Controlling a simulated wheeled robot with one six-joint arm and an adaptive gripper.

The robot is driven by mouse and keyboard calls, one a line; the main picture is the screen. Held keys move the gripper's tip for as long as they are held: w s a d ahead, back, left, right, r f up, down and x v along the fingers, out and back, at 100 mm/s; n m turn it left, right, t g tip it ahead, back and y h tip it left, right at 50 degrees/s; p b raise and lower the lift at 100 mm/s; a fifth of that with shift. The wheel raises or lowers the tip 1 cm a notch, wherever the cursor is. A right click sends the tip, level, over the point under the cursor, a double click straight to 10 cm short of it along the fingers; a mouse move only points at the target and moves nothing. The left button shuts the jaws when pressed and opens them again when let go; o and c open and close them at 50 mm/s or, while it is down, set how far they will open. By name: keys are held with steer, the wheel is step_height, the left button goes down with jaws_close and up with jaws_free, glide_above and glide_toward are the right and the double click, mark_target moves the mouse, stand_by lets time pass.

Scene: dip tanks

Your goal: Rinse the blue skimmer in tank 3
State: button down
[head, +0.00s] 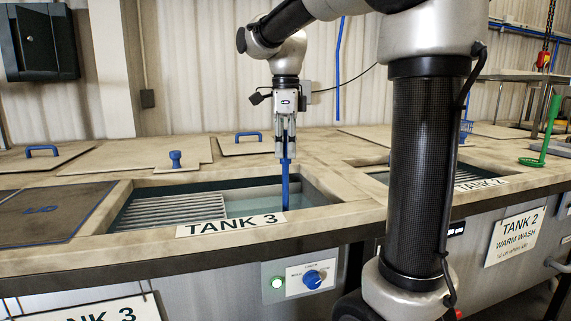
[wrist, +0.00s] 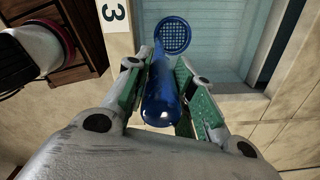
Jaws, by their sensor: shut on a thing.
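My gripper (head: 285,150) is shut on the blue skimmer (head: 285,185), whose handle hangs upright below the fingers over the open tank 3 (head: 150,182). In the wrist view the fingers hold the handle of the skimmer (wrist: 160,95), and its round perforated head (wrist: 174,35) shows beyond them against the pale blue tank. I cannot tell whether the head is under the liquid.
A control panel with a blue knob (head: 312,279) and a lit green button is on the front below tank 3. Tank 2 (head: 380,175) is open at the right, with a green skimmer (head: 546,135) beyond. Lids with blue handles (head: 248,137) lie behind tank 3.

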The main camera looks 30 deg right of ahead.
step_height(320, 180, up, 11)
steer(key=shift+f, duration=0.1)
steer(key=shift+r, duration=0.2)
stand_by(0.5)
